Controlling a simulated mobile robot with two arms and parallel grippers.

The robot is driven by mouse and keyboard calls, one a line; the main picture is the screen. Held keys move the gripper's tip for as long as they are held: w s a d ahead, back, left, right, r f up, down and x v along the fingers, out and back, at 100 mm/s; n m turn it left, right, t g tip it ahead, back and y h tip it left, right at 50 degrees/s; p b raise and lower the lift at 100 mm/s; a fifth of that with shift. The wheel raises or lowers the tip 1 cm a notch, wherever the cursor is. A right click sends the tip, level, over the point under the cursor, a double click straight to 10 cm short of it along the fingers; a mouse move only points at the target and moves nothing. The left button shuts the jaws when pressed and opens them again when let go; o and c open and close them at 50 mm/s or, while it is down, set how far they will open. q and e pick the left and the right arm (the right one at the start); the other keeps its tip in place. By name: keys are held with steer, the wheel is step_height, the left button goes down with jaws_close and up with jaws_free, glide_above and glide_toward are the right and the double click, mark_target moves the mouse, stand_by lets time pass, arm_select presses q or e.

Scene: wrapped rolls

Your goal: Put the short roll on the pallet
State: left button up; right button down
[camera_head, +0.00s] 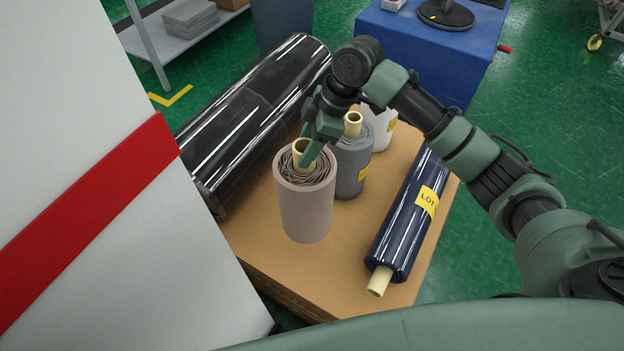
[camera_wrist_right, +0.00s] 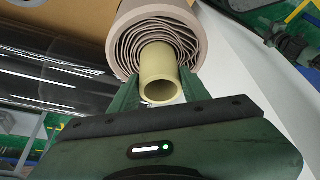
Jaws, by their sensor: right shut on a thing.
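A pinkish-beige wrapped roll (camera_head: 305,208) stands upright over the front left of a tan-topped platform (camera_head: 335,262), with a pale yellow core tube (camera_head: 303,150) sticking out of its top. My right gripper (camera_head: 311,156) reaches down from above and is shut on this core. In the right wrist view, its fingers flank the core (camera_wrist_right: 158,72), and the beige roll (camera_wrist_right: 122,40) shows beyond. Whether the roll's base touches the platform is unclear. I cannot tell for sure which roll the task calls short, nor see a separate pallet. My left gripper is not in view.
A grey upright roll (camera_head: 352,170) stands close behind the beige one, with a white roll (camera_head: 384,128) behind it. A dark blue roll (camera_head: 405,225) lies at right. A large black wrapped roll (camera_head: 255,110) lies at left. A white-and-red panel (camera_head: 90,200) blocks the near left.

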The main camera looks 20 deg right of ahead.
mark_target(322, 163)
step_height(322, 163, down, 14)
steer(key=shift+r+p, duration=0.2)
steer(key=shift+p, duration=0.15)
steer(key=shift+w, duration=0.1)
steer(key=c, duration=0.7)
jaws_free()
steer(key=shift+f, duration=0.15)
steer(key=v, duration=1.2)
steer(key=shift+b, duration=0.35)
steer(key=shift+a, duration=0.1)
